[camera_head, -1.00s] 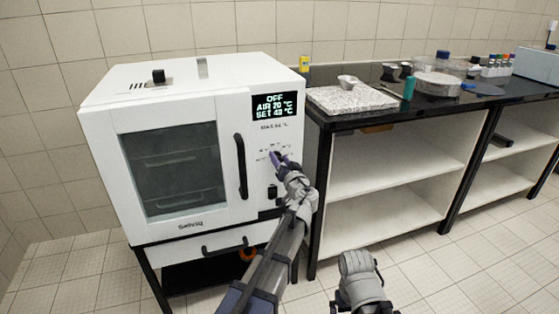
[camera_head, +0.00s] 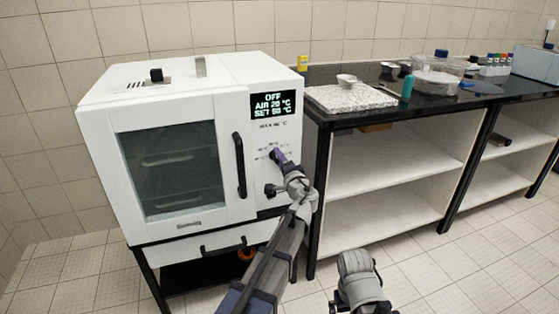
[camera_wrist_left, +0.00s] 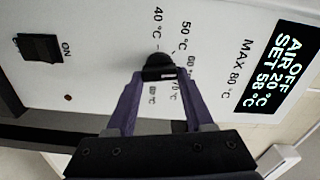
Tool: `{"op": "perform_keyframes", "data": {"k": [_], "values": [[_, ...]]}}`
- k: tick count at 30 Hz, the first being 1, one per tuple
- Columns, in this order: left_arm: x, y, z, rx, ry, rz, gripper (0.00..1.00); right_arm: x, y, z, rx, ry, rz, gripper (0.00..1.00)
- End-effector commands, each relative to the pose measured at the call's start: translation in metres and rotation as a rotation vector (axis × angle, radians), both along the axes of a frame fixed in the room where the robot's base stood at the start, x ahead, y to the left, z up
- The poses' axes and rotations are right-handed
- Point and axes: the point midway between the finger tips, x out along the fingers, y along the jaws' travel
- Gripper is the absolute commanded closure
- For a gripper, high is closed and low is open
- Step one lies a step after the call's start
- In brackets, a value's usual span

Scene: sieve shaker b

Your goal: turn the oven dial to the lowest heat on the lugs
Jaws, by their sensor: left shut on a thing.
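The white oven (camera_head: 180,100) stands at the left with its glass door shut. Its display (camera_head: 271,105) reads OFF and AIR 20 °C; in the left wrist view the display (camera_wrist_left: 281,68) shows SET 58 °C. The black dial (camera_wrist_left: 159,60) sits on the panel inside a printed scale with marks from 40 °C to 80 °C. My left gripper (camera_head: 277,154) is at the panel below the display. In the left wrist view its purple fingers (camera_wrist_left: 158,74) are shut on the dial, hiding part of it. The dial's pointer cannot be made out. My right gripper's fingers do not show.
A black rocker switch (camera_wrist_left: 40,47) marked ON is on the panel beside the dial. The door handle (camera_head: 240,166) stands out left of my left gripper. A black-topped bench (camera_head: 440,112) with labware is at the right. Part of my right arm is low in front of it.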

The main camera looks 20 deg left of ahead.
Motion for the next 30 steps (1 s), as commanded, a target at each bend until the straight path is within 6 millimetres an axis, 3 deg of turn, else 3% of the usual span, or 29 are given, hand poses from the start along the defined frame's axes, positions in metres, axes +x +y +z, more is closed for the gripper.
{"op": "perform_keyframes", "data": {"k": [12, 28, 29, 30], "values": [[-0.0007, -0.0006, -0.0018, 0.134, 0.093, 0.0, 1.0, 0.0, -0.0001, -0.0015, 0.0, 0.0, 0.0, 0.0], [-0.0008, -0.0008, -0.002, 0.151, 0.104, 0.0, 1.0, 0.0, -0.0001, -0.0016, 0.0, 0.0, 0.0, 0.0], [-0.0008, -0.0008, -0.002, 0.151, 0.104, 0.0, 0.46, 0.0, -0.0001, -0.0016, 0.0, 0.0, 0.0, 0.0], [-0.0008, -0.0008, -0.002, 0.151, 0.104, -0.001, 0.42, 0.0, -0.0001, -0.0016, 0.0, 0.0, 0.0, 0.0]]}}
